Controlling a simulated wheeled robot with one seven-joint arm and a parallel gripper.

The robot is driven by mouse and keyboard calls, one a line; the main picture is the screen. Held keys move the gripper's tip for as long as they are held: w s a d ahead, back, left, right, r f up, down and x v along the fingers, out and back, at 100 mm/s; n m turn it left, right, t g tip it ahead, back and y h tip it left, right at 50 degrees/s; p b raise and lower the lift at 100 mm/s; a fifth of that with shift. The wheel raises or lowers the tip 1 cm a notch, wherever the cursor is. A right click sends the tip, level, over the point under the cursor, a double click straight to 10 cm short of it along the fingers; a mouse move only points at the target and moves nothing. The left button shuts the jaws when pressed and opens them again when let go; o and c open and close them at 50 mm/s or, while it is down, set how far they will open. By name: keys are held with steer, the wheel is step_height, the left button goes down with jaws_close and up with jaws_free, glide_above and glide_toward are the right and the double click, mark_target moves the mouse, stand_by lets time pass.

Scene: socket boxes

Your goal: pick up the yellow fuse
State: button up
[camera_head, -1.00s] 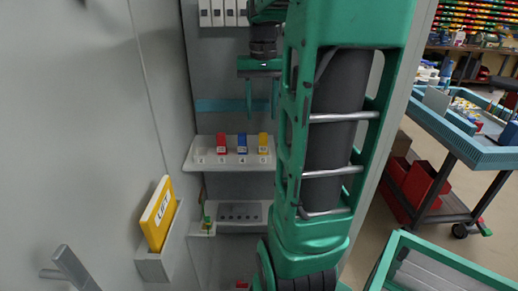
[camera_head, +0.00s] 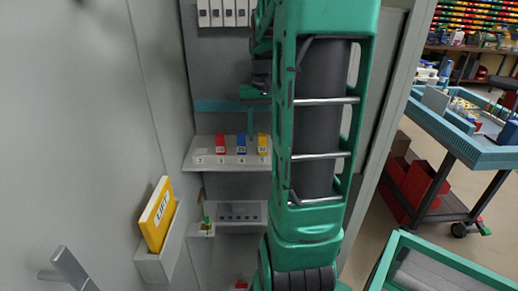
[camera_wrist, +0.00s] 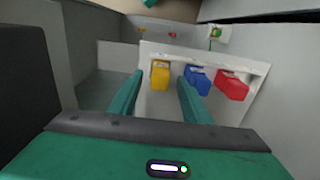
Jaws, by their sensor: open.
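The yellow fuse (camera_head: 262,143) stands on a white shelf (camera_head: 215,166) inside the cabinet, at the right end of a row of fuses. It also shows in the wrist view (camera_wrist: 160,75), ahead of my gripper and roughly between its two fingers. My gripper (camera_wrist: 160,90) is open and empty. In the head view my gripper (camera_head: 250,122) is above the shelf and partly hidden behind my arm. The fingers appear apart from the yellow fuse. The blue fuse (camera_head: 241,143) and the red fuse (camera_head: 220,144) stand to its left in the head view.
A lower shelf (camera_head: 240,212) with a row of holes lies below. A yellow binder (camera_head: 158,215) sits in a holder on the left cabinet door. A blue-edged cart (camera_head: 480,158) and red bins (camera_head: 420,188) stand at the right. The cabinet walls flank the shelf closely.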

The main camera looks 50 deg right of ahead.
steer(key=shift+f, duration=0.75)
steer(key=shift+c, duration=0.6)
steer(key=c, duration=0.9)
steer(key=shift+c, duration=0.2)
steer(key=shift+r, duration=0.1)
steer(key=shift+r, duration=0.5)
steer(key=r, duration=0.3)
steer(key=shift+a+r, duration=0.2)
steer(key=shift+a, duration=0.05)
steer(key=s+a+r, duration=0.3)
steer(key=a+r, duration=0.3)
steer(key=a, duration=0.4)
steer(key=shift+s+a+r, duration=0.25)
steer(key=shift+s+a, duration=0.05)
